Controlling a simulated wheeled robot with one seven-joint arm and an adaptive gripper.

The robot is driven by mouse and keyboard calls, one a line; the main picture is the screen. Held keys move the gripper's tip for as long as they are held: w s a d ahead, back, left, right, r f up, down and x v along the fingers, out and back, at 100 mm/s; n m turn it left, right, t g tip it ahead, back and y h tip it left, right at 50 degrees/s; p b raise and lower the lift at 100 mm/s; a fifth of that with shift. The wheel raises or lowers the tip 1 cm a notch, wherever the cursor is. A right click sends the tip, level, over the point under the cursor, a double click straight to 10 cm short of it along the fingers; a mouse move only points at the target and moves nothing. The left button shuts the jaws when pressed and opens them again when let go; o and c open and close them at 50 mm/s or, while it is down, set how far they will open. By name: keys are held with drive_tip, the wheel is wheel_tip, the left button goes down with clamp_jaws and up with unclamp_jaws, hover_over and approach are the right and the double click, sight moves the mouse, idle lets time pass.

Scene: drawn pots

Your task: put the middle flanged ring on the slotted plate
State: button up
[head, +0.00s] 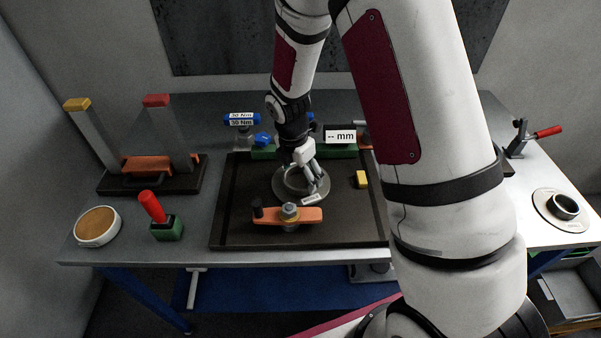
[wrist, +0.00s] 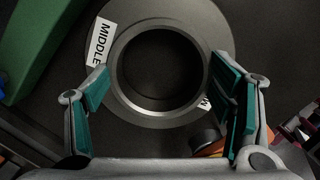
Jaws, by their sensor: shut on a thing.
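The middle flanged ring (wrist: 205,25) is a grey metal ring with a wide flat flange and a white label reading MIDDLE. In the head view it (head: 283,192) is at the dark tray, below my gripper (head: 312,178). In the wrist view my gripper's (wrist: 161,75) teal-padded fingers are at opposite sides of the raised collar, shut on it. I cannot tell whether the flange touches the tray floor. I cannot tell for sure which thing is the slotted plate; a pale round plate (head: 544,210) with a dark-bored ring (head: 565,206) stands at the far right.
An orange bar (head: 270,216) with a metal knob lies at the front of the dark tray (head: 230,236). A yellow block (head: 361,180) is right of the ring. Green blocks (head: 335,151) stand behind. A tan-topped disc (head: 97,225) and red-handled tool (head: 152,206) stand left.

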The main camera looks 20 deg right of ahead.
drive_tip(key=o, duration=1.9)
drive_tip(key=shift+f, duration=0.1)
drive_tip(key=shift+o, duration=0.2)
drive_tip(key=s+r+m+t, duration=0.1)
drive_tip(key=s+r+m, duration=0.25)
drive_tip(key=r, duration=0.45)
drive_tip(key=s+r+m+b, duration=0.1)
drive_tip(key=s+r+m, duration=0.25)
drive_tip(key=r, duration=0.55)
drive_tip(key=s+r+m+t, duration=0.1)
drive_tip(key=s+r+m, duration=0.25)
drive_tip(key=r, duration=0.45)
drive_tip(key=s+r+m+t+y, duration=0.1)
drive_tip(key=s+r+m, duration=0.5)
drive_tip(key=s+m, duration=0.6)
drive_tip(key=shift+m+t+y, duration=0.3)
drive_tip(key=shift+m+t, duration=0.15)
drive_tip(key=shift+t, duration=0.45)
